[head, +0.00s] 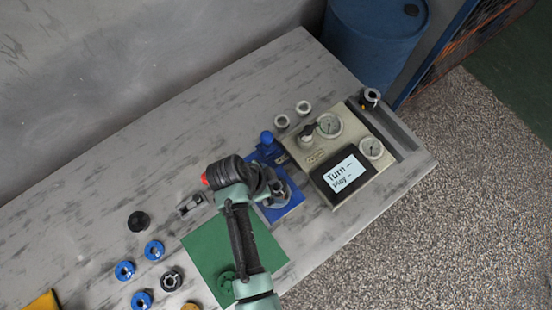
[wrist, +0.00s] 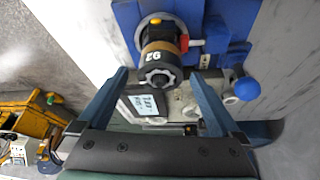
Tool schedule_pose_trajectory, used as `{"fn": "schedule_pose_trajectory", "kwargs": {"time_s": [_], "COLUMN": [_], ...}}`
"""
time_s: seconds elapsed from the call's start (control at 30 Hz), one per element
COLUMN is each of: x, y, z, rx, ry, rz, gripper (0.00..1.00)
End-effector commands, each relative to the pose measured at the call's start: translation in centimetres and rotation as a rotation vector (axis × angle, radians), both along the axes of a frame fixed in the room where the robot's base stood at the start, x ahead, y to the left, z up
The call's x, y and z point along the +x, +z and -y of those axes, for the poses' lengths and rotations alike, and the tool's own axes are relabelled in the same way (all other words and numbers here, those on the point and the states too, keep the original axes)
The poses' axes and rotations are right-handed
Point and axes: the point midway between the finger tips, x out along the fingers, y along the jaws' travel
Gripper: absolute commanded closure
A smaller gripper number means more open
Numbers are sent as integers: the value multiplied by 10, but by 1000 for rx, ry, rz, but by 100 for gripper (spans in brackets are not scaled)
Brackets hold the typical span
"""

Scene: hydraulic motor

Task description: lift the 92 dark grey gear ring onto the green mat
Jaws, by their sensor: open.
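The dark grey gear ring (wrist: 148,64), marked 92, sits in a stack on the blue fixture (wrist: 202,22) in the wrist view. A brass-coloured band lies behind it, and a pale toothed end shows at its near face. My gripper (wrist: 164,76) is open, with one finger on each side of the ring in the picture. I see no contact, and the depth between fingertips and ring is unclear. In the head view my arm partly hides the blue fixture (head: 292,205), and I cannot make out the ring. The green mat (head: 205,245) lies left of the fixture, partly under my arm.
A green round part (head: 226,283) is on the mat. Several blue rings (head: 154,250) and a black disc (head: 138,221) lie left of it. A panel with gauges and a screen (head: 345,170) stands right of the fixture. A blue knob (wrist: 247,89) sticks out beside the fixture.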

Motion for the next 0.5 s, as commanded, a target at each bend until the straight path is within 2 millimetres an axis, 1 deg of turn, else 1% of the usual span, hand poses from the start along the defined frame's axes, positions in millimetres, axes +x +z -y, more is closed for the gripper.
{"fn": "schedule_pose_trajectory", "kwargs": {"time_s": [0.03, 0.07, 0.2, 0.47, 0.5], "x": [0, 0, 0, 0, 0], "y": [0, 0, 0, 0, 1], "z": [0, 0, 0, 0, 0], "rx": [0, 0, 0, 0, 0], "ry": [0, 0, 1, 1, 1], "rz": [0, 0, 0, 0, 0], "gripper": [6, 11, 36, 83, 90]}}
